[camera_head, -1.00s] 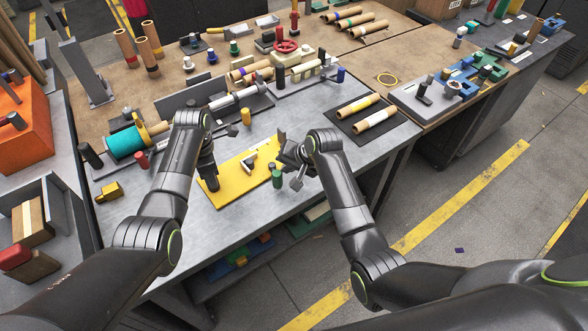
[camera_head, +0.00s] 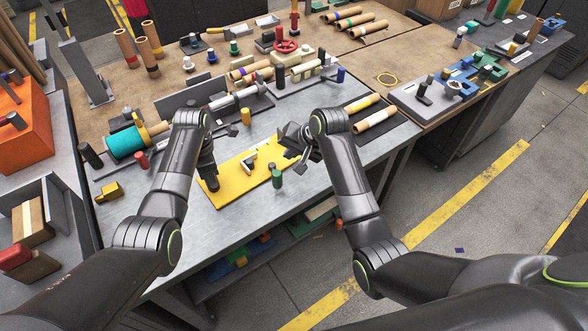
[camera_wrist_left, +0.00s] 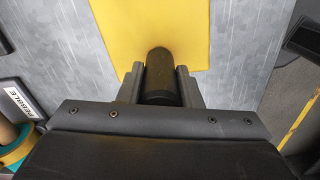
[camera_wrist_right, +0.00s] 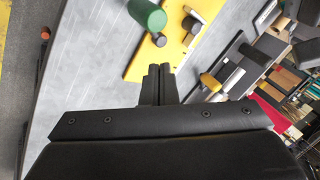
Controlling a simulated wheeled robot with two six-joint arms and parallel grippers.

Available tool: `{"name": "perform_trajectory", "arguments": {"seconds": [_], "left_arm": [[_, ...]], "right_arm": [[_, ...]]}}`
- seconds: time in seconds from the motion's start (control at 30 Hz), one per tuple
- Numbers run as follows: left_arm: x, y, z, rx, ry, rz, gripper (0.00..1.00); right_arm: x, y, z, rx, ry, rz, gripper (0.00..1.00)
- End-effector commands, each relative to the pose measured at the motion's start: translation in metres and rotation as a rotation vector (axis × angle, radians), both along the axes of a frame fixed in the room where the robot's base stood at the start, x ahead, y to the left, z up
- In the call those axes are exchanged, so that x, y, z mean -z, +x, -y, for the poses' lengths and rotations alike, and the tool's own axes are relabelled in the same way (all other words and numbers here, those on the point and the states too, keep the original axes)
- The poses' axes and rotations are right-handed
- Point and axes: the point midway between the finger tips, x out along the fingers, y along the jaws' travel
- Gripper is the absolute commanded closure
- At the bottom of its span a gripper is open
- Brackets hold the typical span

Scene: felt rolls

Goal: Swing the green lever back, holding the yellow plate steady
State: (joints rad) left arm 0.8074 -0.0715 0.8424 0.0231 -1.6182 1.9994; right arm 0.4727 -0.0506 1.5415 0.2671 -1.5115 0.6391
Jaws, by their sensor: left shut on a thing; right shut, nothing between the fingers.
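The yellow plate (camera_head: 235,177) lies flat on the grey metal bench; it also shows in the left wrist view (camera_wrist_left: 150,25) and the right wrist view (camera_wrist_right: 172,52). The green lever's upright green grip (camera_head: 277,179) stands near the plate's right end; in the right wrist view the grip (camera_wrist_right: 147,14) is above my fingers. My left gripper (camera_head: 209,178) is shut on a black post (camera_wrist_left: 160,84) at the plate's left end. My right gripper (camera_head: 301,163) is shut and empty, to the right of the green grip and apart from it; its fingers (camera_wrist_right: 158,70) are together.
A small yellow cylinder (camera_head: 246,117) stands behind the plate. A dark mat with felt rolls (camera_head: 374,118) lies to the right. The bench in front of the plate is clear.

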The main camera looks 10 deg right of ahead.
Motion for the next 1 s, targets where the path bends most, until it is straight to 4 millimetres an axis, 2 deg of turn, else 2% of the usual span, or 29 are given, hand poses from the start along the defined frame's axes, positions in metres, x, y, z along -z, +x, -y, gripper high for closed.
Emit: {"name": "perform_trajectory", "arguments": {"seconds": [0.43, 0.47, 0.5, 0.63, 0.87, 1.0], "left_arm": [[0.0013, -0.0006, 0.0001, -0.001, -0.001, -0.001, 1.0], [0.0013, -0.0006, 0.0001, -0.001, -0.001, -0.001, 0.67], [0.0012, -0.0006, 0.0001, -0.001, -0.001, -0.001, 0.62], [0.0008, -0.0004, 0.0001, 0.0, 0.0, -0.001, 0.45], [0.0002, -0.0001, 0.0001, 0.0, 0.0, 0.0, 0.4], [0.0001, 0.0, 0.0001, 0.0, 0.0, 0.0, 0.22]], "right_arm": [[-0.0014, 0.0, 0.0006, 0.0, -0.001, 0.0, 1.0], [-0.0014, 0.0, 0.0006, 0.0, -0.001, 0.0, 1.0], [-0.0014, 0.0, 0.0007, 0.0, -0.001, 0.0, 1.0], [-0.0014, 0.0, 0.0006, 0.0, -0.001, 0.0, 1.0], [-0.0014, 0.0, 0.0006, 0.0, -0.001, 0.0, 1.0], [-0.0014, 0.0, 0.0006, 0.0, -0.001, 0.0, 1.0]]}}
